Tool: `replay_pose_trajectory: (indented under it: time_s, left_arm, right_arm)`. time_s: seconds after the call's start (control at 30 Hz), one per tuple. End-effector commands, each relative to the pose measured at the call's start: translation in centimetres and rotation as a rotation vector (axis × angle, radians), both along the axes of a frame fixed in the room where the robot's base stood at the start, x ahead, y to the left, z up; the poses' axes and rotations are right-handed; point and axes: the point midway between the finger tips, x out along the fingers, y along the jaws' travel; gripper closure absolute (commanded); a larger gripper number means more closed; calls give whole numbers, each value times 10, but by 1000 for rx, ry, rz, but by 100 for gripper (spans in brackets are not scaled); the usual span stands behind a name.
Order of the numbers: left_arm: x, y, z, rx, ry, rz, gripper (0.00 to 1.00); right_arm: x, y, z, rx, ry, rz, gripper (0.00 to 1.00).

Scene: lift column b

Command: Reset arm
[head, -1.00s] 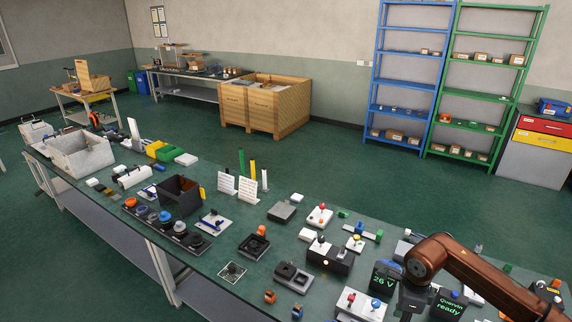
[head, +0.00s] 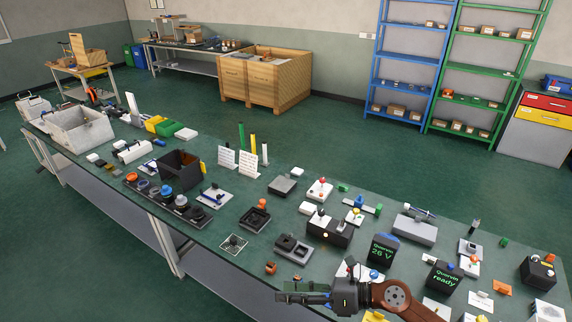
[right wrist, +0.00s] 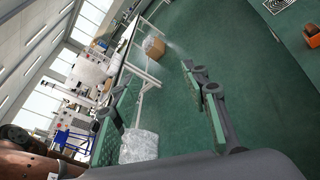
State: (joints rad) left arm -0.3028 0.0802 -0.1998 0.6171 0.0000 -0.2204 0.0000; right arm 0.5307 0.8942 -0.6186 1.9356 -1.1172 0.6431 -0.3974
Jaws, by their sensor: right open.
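My right arm comes in at the bottom right of the head view, brown with a dark gripper. My right gripper (head: 283,292) is over the front edge of the long table, with its fingers pointing left. It is open and empty. In the right wrist view the fingers of the right gripper (right wrist: 165,108) stand apart, with green floor and a clear plastic bag between and beyond them. My left gripper is in neither view.
The long green-topped table (head: 120,172) is crowded with small devices, a grey bin (head: 80,138) and a black open box (head: 183,178). Two displays (head: 381,251) stand near the right arm. Open floor (head: 340,140) lies behind the table.

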Motion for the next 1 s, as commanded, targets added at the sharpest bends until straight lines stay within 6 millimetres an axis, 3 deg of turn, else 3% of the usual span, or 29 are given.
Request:
replay_pose_trajectory:
  time_s: [0.07, 0.17, 0.27, 0.33, 0.47, 0.63, 0.8, 0.9, 1.0]
  left_arm:
    - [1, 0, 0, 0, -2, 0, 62]
    - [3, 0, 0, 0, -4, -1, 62]
    - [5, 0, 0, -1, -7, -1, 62]
    - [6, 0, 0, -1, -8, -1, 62]
    - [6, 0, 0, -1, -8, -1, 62]
    - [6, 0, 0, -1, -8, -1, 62]
    - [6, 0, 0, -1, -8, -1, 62]
    - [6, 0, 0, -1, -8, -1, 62]
    - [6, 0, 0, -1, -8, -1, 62]
  right_arm:
    - [11, 0, 33, 242, 115, -140, 58]
    - [38, -29, 63, 520, 275, -343, 58]
    - [67, -83, 66, 773, 458, -569, 58]
    - [81, -129, 51, 934, 596, -737, 58]
    - [87, -207, -3, 1165, 830, -1027, 58]
    - [55, -285, -94, 1375, 1107, -1377, 58]
    - [-13, -334, -185, 1512, 1366, -1714, 58]
    - [-63, -348, -230, 1562, 1505, -1898, 58]
    - [-106, -353, -261, 1586, 1613, -2046, 58]
